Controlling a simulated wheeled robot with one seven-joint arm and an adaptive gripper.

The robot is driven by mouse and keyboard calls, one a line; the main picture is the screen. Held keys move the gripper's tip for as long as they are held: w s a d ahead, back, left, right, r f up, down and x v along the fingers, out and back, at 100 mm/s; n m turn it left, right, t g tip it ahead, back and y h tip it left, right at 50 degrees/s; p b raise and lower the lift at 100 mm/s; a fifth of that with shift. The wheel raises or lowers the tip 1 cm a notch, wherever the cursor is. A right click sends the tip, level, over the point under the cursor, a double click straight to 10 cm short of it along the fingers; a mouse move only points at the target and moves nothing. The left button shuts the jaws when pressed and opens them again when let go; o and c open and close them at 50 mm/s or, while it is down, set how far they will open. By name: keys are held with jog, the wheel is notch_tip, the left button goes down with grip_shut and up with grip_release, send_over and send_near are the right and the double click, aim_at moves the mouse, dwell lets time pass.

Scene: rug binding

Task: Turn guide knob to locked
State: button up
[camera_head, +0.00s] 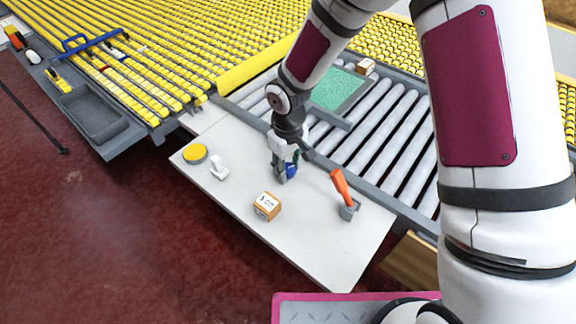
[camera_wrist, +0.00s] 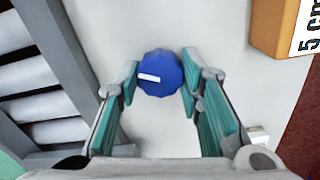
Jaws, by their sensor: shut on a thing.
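The guide knob (camera_wrist: 160,73) is a round blue knob with a scalloped edge and a short white mark on its top. In the wrist view the mark points to the left and lies nearly level. My gripper (camera_wrist: 159,88) has its teal-padded fingers on both sides of the knob and is shut on it. In the head view my gripper (camera_head: 281,177) reaches down to the white table, and the knob (camera_head: 292,171) shows partly behind the fingers. No locked label can be made out.
On the white table (camera_head: 310,240) stand a box marked 5 cm (camera_head: 267,206), an orange-handled lever (camera_head: 341,188), a small white fitting (camera_head: 218,167) and a yellow disc (camera_head: 195,153). Grey rollers (camera_head: 385,128) and a green mat (camera_head: 338,90) lie behind.

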aim_at(288, 168)
jog(key=n+b, duration=0.1)
jog(key=n, duration=0.4)
jog(key=shift+n, duration=0.3)
jog(key=n, duration=0.5)
jog(key=shift+n, duration=0.3)
jog(key=o, duration=1.2)
jog(key=shift+c, duration=0.2)
notch_tip(288, 168, up, 12)
